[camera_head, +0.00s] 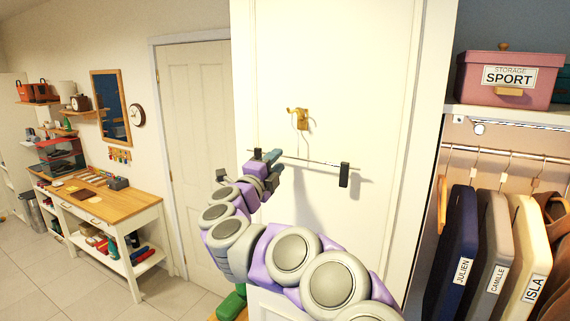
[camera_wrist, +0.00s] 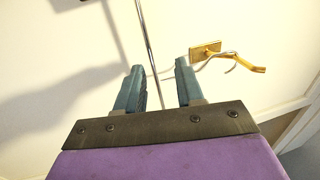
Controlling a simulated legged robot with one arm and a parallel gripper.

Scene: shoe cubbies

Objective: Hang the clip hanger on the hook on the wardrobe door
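The clip hanger (camera_head: 318,162) is a thin metal bar with a black clip near each end, in front of the white wardrobe door (camera_head: 350,70). The gold hook (camera_head: 301,118) is on the door above the bar. In the wrist view the hanger's wire hook reaches the gold hook (camera_wrist: 250,63) and appears to pass over it; exact contact is hard to tell. My gripper (camera_head: 274,158) is at the left part of the bar. In the wrist view its fingers (camera_wrist: 160,85) stand apart, with the hanger bar (camera_wrist: 147,40) running between them and gaps visible.
To the right is an open wardrobe with hanging garment covers (camera_head: 493,250) and a pink storage box (camera_head: 508,78) on the shelf. A wooden-topped workbench (camera_head: 95,195) stands at the left. The floor (camera_head: 165,298) between the bench and door is clear.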

